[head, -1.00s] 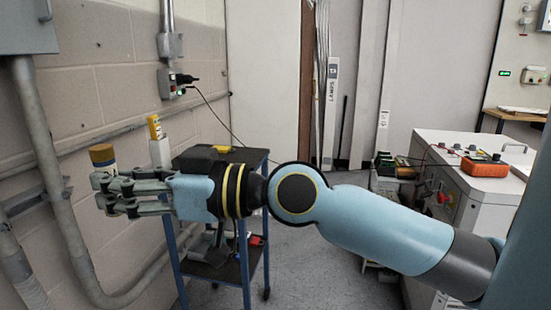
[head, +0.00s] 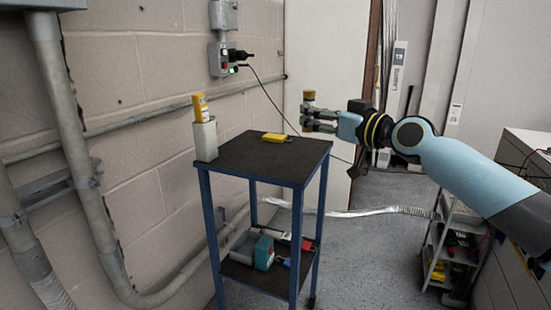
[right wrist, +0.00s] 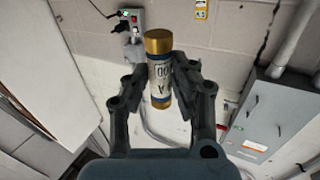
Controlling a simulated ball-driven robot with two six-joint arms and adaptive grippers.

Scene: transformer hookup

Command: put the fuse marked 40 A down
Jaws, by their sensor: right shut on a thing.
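My right gripper (head: 318,119) is shut on a fuse (head: 309,97), which it holds upright in the air near the far right corner of the trolley. In the right wrist view, the fuse (right wrist: 160,72) is a pale cylinder with brass caps and dark bands, between the two fingers (right wrist: 161,86). Its printed label looks like "00" above an "A", partly turned away; I cannot read 40 A on it. The blue-framed trolley (head: 240,165) has a black top with plenty of bare room. My left gripper is not in view.
On the trolley top are a yellow item (head: 277,137) and a white holder (head: 205,141) with a yellow device (head: 200,107). Its lower shelf (head: 262,283) carries several tools. A wall with conduit pipes (head: 70,150) is at left; a grey rack (head: 436,255) stands at right.

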